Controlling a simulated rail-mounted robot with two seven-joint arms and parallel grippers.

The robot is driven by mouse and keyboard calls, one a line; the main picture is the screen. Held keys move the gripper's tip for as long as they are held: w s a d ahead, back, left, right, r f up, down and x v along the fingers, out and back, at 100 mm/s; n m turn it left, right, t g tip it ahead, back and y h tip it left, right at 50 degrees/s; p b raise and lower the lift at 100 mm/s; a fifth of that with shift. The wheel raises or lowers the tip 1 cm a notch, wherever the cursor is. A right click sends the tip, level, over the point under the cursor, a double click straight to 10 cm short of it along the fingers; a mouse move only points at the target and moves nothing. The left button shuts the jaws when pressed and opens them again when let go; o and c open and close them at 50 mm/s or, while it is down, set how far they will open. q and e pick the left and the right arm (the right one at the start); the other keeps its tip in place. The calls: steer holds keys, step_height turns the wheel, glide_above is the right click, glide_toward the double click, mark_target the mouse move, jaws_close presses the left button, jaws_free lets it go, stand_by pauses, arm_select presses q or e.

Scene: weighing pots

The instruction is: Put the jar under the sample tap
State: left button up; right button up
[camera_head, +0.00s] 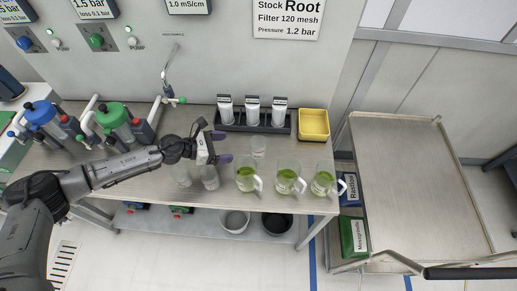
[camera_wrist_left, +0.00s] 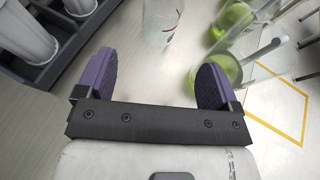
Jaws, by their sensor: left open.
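A clear empty jar (camera_head: 258,146) stands upright on the steel bench, right of my left gripper (camera_head: 227,147). In the left wrist view the jar (camera_wrist_left: 163,20) is beyond the purple fingertips (camera_wrist_left: 156,62), roughly between them and not touched. The left gripper is open and empty, low over the bench. Two more clear vessels, one (camera_head: 210,178) and another (camera_head: 183,175), stand below my left wrist. The likely sample tap (camera_head: 170,99), with a green handle and a thin curved spout, is at the back wall, left of the gripper. My right gripper is not in view.
Several mugs of green liquid (camera_head: 246,179) line the bench front; they also show in the left wrist view (camera_wrist_left: 232,20). A dark rack with white cups (camera_head: 252,127) and a yellow tray (camera_head: 314,124) stand behind. Pump units (camera_head: 117,117) are left. A steel cart (camera_head: 410,180) is right.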

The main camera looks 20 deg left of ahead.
mark_target(258, 146)
arm_select(q)
steer(key=b+x, duration=0.1)
steer(key=x, duration=1.2)
steer(key=shift+d+f, duration=0.15)
steer(key=c, duration=1.1)
